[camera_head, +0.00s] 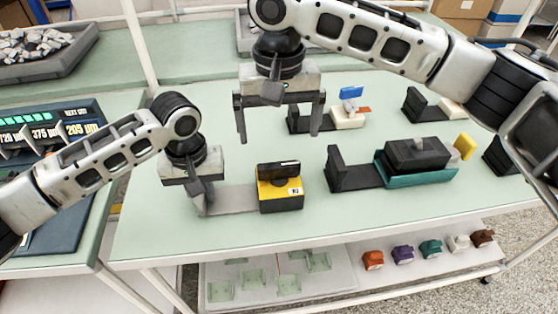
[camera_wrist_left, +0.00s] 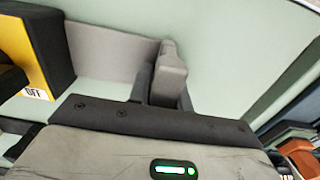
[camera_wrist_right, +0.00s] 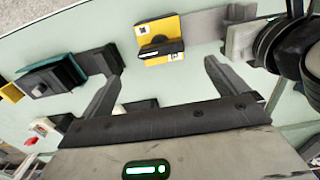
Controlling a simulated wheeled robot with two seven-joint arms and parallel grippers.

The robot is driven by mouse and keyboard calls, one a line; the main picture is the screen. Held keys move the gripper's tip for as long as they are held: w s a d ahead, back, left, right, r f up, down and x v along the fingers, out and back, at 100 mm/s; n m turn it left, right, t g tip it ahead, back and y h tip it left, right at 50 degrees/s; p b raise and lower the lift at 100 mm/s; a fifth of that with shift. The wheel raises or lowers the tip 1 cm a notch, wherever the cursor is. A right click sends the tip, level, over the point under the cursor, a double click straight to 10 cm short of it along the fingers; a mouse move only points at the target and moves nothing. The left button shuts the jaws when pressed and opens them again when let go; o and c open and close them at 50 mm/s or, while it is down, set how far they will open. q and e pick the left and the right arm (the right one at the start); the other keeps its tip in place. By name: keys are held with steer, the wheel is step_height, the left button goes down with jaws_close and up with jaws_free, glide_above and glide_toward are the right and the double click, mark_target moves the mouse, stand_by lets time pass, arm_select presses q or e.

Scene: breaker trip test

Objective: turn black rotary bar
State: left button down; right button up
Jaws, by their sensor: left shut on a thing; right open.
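A yellow and black breaker box (camera_head: 281,194) stands on the pale green table, with a black rotary bar (camera_head: 279,170) across its upper part. The bar also shows in the right wrist view (camera_wrist_right: 160,48). A flat grey bracket (camera_head: 237,198) runs left from the box. My left gripper (camera_head: 204,208) is shut on the bracket's upright end, which shows between its fingers in the left wrist view (camera_wrist_left: 168,65). A label reading OFF (camera_wrist_left: 36,93) is on the box. My right gripper (camera_head: 279,137) is open and empty, above and behind the box, apart from the bar.
A black and teal unit (camera_head: 415,170) with a black bracket (camera_head: 345,178) stands to the right. A white unit with a blue top (camera_head: 350,112) is behind. A display panel (camera_head: 50,130) is at left. Several small coloured blocks (camera_head: 402,254) lie on the lower shelf. The table front is clear.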

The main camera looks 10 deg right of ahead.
mark_target(279, 165)
step_height(279, 165, down, 9)
steer(key=shift+f, duration=0.15)
steer(key=c, duration=1)
